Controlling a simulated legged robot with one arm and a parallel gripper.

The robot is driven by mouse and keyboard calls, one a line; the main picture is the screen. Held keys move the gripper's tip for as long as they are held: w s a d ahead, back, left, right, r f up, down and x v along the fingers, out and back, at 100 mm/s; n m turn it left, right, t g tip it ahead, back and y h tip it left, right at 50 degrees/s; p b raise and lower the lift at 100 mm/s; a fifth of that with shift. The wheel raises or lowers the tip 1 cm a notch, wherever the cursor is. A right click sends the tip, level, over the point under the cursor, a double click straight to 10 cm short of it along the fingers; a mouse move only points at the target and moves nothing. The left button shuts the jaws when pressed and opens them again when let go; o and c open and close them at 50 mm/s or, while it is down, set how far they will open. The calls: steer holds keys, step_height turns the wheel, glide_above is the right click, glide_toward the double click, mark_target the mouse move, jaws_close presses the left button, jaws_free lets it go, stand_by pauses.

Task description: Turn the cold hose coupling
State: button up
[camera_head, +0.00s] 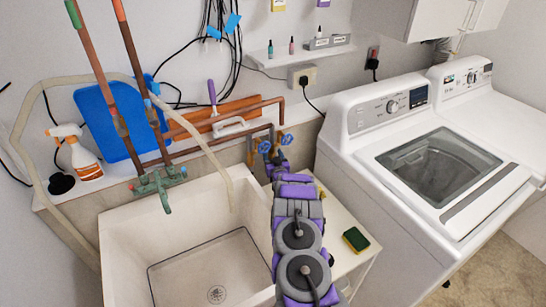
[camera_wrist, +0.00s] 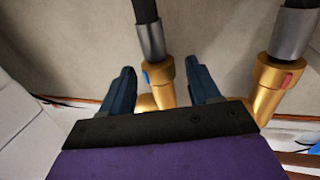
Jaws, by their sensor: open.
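The cold hose coupling (camera_wrist: 159,74) is a brass fitting with a blue mark, below a grey sleeve and black hose in the wrist view. My gripper (camera_wrist: 160,66) is open, with one dark finger on each side of the coupling. Gaps show between the fingers and the brass; I cannot tell the depth between them. A second brass coupling (camera_wrist: 272,75) with a red mark stands to the right, outside the fingers.
A utility sink (camera_head: 135,240) lies left of my arm. A white washer (camera_head: 375,140) stands close on the right. A green and yellow sponge (camera_head: 355,240) lies on the ledge beside the arm. A spray bottle (camera_head: 78,152) and blue board (camera_head: 105,115) are at left.

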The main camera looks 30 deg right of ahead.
steer(key=shift+s+d+n+y, duration=0.1)
steer(key=shift+d+n+y, duration=0.05)
steer(key=shift+n+y, duration=0.2)
steer(key=shift+d+y, duration=0.1)
steer(key=shift+y, duration=0.25)
steer(key=n+t+y+b, duration=0.1)
steer(key=n+y, duration=0.1)
steer(key=shift+d+y, duration=0.15)
steer(key=shift+y, duration=0.25)
steer(key=shift+f+n+y+b, duration=0.1)
steer(key=shift+n+y+b, duration=1.2)
steer(key=shift+y, duration=0.8)
steer(key=shift+n+y, duration=0.25)
steer(key=shift+y, duration=0.05)
